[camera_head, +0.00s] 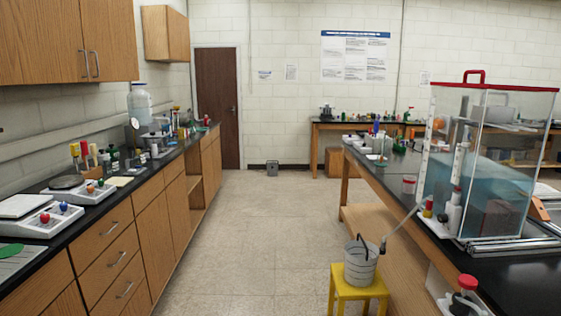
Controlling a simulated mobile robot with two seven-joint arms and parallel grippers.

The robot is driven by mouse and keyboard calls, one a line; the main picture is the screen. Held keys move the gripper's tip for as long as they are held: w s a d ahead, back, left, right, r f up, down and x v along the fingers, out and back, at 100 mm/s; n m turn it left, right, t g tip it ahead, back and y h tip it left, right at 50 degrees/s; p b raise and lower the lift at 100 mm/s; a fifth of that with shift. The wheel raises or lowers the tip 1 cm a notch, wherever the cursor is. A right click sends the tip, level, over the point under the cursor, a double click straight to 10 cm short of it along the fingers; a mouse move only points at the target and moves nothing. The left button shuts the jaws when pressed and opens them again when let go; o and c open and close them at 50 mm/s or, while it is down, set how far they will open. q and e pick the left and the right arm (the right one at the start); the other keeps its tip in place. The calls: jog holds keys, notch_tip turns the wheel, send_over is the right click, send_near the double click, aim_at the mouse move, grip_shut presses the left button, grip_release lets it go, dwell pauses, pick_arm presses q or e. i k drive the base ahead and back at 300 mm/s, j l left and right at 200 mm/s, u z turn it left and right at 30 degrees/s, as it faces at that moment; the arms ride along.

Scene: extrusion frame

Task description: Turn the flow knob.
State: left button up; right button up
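A clear tank (487,194) with a red rim, holding bluish water, stands on the right black-topped bench. At its lower left corner a small red-and-yellow fitting (428,207) sits by a pale tube that slopes down toward a bucket (360,264). A red round knob or cap (467,282) tops a small white and black device at the bottom right. I cannot tell for certain which of these is the flow knob. Neither of my grippers shows in this view.
The metal bucket stands on a yellow stool (357,292) beside the right bench (525,284). Wooden cabinets with a black counter (112,200) and lab items line the left. The floor (245,235) between is clear. A brown door (217,107) is at the back.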

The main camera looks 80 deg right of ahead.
aim_at(442, 217)
jog(key=z, duration=3.75)
jog(key=i+j+z, duration=0.1)
jog(key=i+j, duration=0.15)
jog(key=i+j+z, duration=0.1)
jog(key=i+j, duration=0.15)
jog(key=j, duration=0.2)
jog(key=i+j, duration=0.25)
jog(key=j, duration=0.15)
jog(key=i+j+z, duration=0.15)
jog(key=j, duration=0.25)
jog(key=i+j+z, duration=0.1)
jog(key=i+j, duration=0.2)
jog(key=i+j+z, duration=0.1)
jog(key=j, duration=0.4)
jog(key=i+j+z, duration=0.1)
jog(key=i+j, duration=0.15)
jog(key=j, duration=0.2)
jog(key=i+j+z, duration=0.1)
jog(key=j, duration=0.35)
jog(key=i, duration=0.05)
